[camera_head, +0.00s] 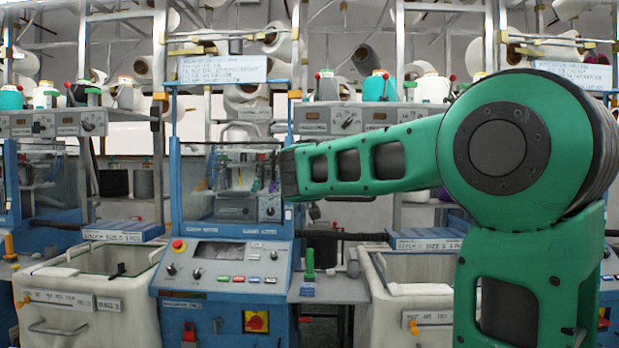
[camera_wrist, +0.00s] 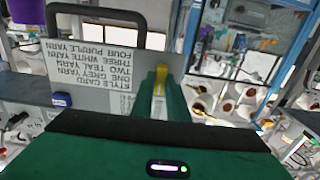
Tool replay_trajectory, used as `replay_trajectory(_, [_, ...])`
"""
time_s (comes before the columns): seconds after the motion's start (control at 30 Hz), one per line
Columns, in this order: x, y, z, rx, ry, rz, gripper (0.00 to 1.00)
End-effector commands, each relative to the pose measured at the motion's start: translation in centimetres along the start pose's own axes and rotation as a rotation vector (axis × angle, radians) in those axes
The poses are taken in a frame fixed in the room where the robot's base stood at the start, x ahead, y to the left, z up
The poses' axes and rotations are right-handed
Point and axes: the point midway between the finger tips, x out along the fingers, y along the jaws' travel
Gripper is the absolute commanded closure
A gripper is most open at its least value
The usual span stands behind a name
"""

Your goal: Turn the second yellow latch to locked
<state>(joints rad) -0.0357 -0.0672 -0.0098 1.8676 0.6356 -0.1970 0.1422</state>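In the wrist view my gripper (camera_wrist: 160,90) shows as dark green parts at the picture's middle. Light grey or white shows between them, and I cannot tell whether they are open or shut. In the head view small yellow-orange pieces sit on the front of the left bin (camera_head: 25,298) and on the right bin (camera_head: 412,325). Another stands at the far left edge (camera_head: 9,246). My gripper is not visible in the head view.
In the wrist view a style card (camera_wrist: 95,75) appears upside down beside my gripper, with a dark handle above it. In the head view a blue machine with a control panel (camera_head: 220,268) stands between two white bins. Yarn cones (camera_head: 378,86) line the rack above.

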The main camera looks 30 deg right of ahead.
Motion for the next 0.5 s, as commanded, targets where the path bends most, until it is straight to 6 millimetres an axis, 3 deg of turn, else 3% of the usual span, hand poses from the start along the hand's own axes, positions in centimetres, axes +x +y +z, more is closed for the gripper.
replay_trajectory(0.27, [-0.03,-0.05,0.0,0.046,0.0,-0.002,1.0])
replay_trajectory(0.5, [-0.04,0.01,0.02,0.192,0.0,-0.002,1.0])
